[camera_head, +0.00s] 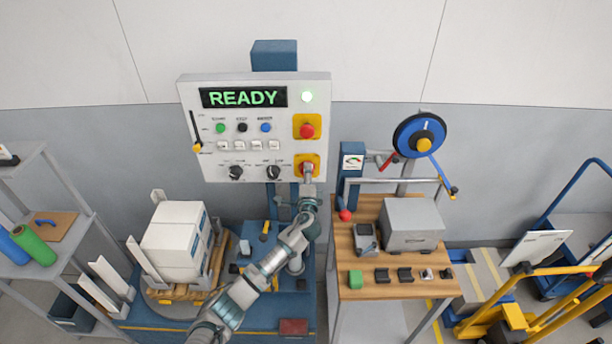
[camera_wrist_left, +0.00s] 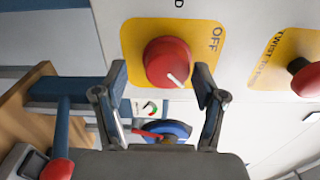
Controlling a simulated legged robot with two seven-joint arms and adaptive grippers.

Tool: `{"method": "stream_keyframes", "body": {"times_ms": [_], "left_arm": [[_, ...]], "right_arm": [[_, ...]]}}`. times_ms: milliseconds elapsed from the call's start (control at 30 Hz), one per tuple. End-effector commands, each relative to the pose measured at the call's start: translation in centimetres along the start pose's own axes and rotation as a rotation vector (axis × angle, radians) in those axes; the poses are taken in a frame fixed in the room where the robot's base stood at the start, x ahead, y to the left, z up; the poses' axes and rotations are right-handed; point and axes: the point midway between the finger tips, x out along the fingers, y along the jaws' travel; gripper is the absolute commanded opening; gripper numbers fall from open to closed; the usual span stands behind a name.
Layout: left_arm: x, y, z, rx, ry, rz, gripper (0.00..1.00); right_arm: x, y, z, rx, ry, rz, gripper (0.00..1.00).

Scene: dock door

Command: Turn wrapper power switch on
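The wrapper control panel (camera_head: 240,130) has a lit READY display and a lit green lamp. The power switch, a red rotary knob (camera_wrist_left: 168,62) with a white mark, sits on a yellow plate (camera_wrist_left: 130,42) lettered OFF. In the wrist view its mark points down and right. The plate (camera_head: 298,159) shows at the panel's lower right in the head view, with the knob mostly hidden by my gripper. My left gripper (camera_wrist_left: 160,78) is open, its fingertips on either side of the knob's lower part, with gaps visible. My right gripper is not in view.
A red emergency button (camera_head: 307,131) sits just above the switch; it also shows at right in the wrist view (camera_wrist_left: 305,78). A bench (camera_head: 345,285) with a grey box (camera_head: 411,225) stands right of the panel. Wrapped white cartons (camera_head: 176,238) stand lower left.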

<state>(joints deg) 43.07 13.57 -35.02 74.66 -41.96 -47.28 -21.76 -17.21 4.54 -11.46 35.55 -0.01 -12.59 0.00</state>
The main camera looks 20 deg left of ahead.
Motion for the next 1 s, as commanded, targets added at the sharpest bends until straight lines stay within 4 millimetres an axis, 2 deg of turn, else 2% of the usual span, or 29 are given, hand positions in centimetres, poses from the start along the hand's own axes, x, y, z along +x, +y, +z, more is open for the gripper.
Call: {"method": "stream_keyframes", "body": {"times_ms": [267,367,467,800,1000], "left_arm": [[-0.1,-0.4,0.2,-0.003,-0.003,-0.006,0.73],[-0.7,-0.4,0.2,-0.003,-0.002,-0.006,0.73],[-2.1,-0.3,0.2,-0.004,-0.001,-0.006,0.73],[-9.4,-0.1,0.0,-0.003,-0.001,-0.003,0.73],[-11.5,0.0,-0.1,-0.002,-0.002,-0.002,0.73]], "right_arm": [[0.0,0.3,0.1,-0.002,-0.001,0.004,0.40],[0.0,0.3,0.1,-0.001,0.001,0.003,0.40],[0.0,0.2,0.1,-0.001,0.001,0.002,0.40],[0.0,0.1,0.1,0.000,0.000,0.001,0.40],[0.0,0.1,0.0,0.000,0.000,0.001,0.40]]}}
